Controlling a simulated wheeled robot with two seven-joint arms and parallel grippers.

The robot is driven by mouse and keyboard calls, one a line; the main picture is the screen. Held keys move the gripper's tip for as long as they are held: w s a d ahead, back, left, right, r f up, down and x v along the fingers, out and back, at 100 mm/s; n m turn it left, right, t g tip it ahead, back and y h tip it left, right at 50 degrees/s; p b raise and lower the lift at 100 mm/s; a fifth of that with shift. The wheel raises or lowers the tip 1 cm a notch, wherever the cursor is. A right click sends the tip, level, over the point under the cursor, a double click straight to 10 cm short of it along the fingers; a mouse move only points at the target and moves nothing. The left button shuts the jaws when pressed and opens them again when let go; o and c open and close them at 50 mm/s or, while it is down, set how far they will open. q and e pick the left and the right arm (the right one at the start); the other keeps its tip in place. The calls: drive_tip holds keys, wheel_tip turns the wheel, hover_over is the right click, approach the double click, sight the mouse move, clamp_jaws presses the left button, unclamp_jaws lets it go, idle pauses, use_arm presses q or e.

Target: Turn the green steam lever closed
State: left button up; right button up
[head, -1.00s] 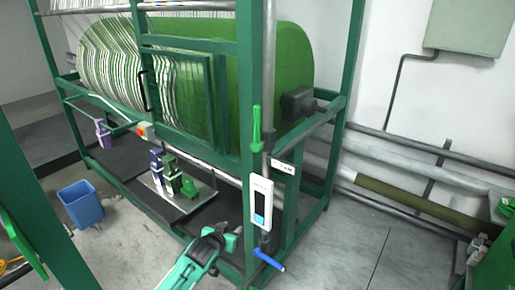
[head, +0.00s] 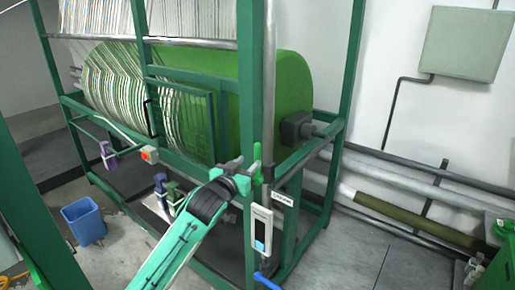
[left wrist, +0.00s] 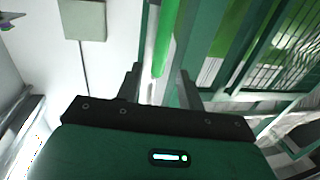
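The green steam lever (head: 257,162) stands upright on the grey pipe at the front post of the machine frame, above a small white sign (head: 283,199). My left gripper (head: 243,172) is raised beside it, just to its left; in the head view I cannot tell whether they touch. In the left wrist view the lever (left wrist: 164,42) shows as a bright green bar ahead of the gripper (left wrist: 160,76). The two dark fingers are apart, with the lever's line running between them. The gripper is open and holds nothing that I can see. My right gripper is not in view.
A white gauge box with a blue window (head: 261,229) hangs below the lever, and a blue handle (head: 266,281) is lower still. The large green drum (head: 285,85) is behind the frame. A blue bin (head: 83,222) stands on the floor at left.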

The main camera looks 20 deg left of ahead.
sight(256, 154)
use_arm(q)
drive_tip(key=w, duration=0.1)
drive_tip(key=w+p, duration=0.1)
drive_tip(key=w, duration=0.1)
drive_tip(key=w+p, duration=0.1)
drive_tip(key=w, duration=0.1)
drive_tip(key=shift+w+d+r, duration=0.15)
drive_tip(key=shift+w+d, duration=0.05)
drive_tip(key=shift+d, duration=0.2)
drive_tip(key=shift+w+d+p, duration=0.15)
drive_tip(key=shift+w+p, duration=0.3)
drive_tip(key=shift+w, duration=0.5)
drive_tip(key=shift+c, duration=0.2)
clamp_jaws()
